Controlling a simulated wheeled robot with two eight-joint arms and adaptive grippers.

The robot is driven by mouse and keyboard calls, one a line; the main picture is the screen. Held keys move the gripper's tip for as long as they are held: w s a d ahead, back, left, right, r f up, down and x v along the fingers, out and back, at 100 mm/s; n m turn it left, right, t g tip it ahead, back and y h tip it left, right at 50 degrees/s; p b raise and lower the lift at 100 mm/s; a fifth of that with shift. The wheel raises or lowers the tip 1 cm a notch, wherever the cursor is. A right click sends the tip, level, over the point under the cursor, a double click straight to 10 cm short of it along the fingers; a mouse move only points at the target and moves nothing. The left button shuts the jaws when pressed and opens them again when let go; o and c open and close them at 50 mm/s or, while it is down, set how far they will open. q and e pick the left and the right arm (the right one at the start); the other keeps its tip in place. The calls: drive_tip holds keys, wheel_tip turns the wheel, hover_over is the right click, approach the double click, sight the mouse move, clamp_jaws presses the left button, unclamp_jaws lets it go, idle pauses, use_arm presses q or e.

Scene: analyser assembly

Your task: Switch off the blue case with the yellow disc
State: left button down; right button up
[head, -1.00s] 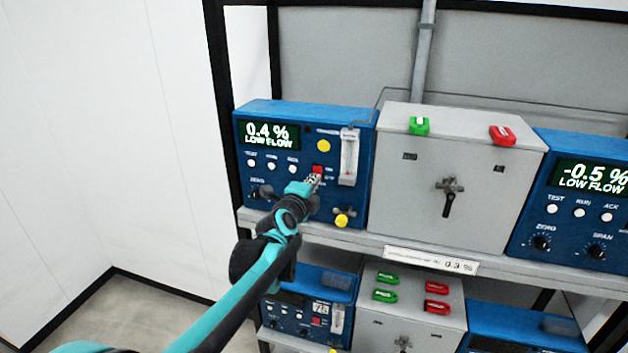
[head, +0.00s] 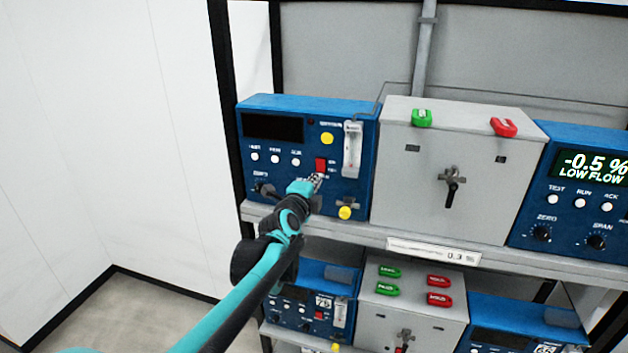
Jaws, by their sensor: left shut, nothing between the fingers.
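The blue case (head: 360,110) with the yellow disc (head: 327,138) stands at the left of the upper shelf. Its display (head: 273,128) is dark. A red switch (head: 321,165) sits below the disc, beside a clear flow tube (head: 352,150). My left gripper (head: 319,178) is shut and empty, with its fingertips just below the red switch; I cannot tell whether they touch the panel. The gripper and wrist hide part of the case's lower front. My right gripper is not in view.
A grey box (head: 420,170) with a black handle, a green tag and a red tag stands to the right. Another blue case (head: 590,145) beyond it shows -0.5 % LOW FLOW. More units stand on the lower shelf. The left side is open floor and white wall.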

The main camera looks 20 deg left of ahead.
use_arm(q)
drive_tip(key=s+b, duration=0.2)
drive_tip(key=s, duration=1)
drive_tip(key=s+d+f+n+g+h+b, duration=0.1)
drive_tip(key=s+f+n+g+b, duration=0.2)
drive_tip(key=f+b, duration=0.5)
drive_tip(key=s+d+f+n+b, duration=0.2)
drive_tip(key=s+f+b, duration=0.25)
drive_tip(key=f, duration=0.75)
drive_tip(key=s+d+f+n+g+h+b, duration=0.1)
drive_tip(key=s+f+n+g+b, duration=0.2)
drive_tip(key=f+b, duration=0.5)
drive_tip(key=s+a+f+n+g+y+b, duration=0.1)
drive_tip(key=s+f+n+b, duration=0.4)
drive_tip(key=f, duration=0.9)
drive_tip(key=s+a+f+n+g+y+b, duration=0.1)
drive_tip(key=s+f+n+b, duration=0.4)
drive_tip(key=f, duration=0.9)
drive_tip(key=s+g+b, duration=0.1)
drive_tip(key=s+b, duration=0.2)
drive_tip(key=s, duration=0.2)
drive_tip(key=shift+s+a+g+y, duration=0.15)
drive_tip(key=shift+a+g+y, duration=0.15)
drive_tip(key=shift+a, duration=0.05)
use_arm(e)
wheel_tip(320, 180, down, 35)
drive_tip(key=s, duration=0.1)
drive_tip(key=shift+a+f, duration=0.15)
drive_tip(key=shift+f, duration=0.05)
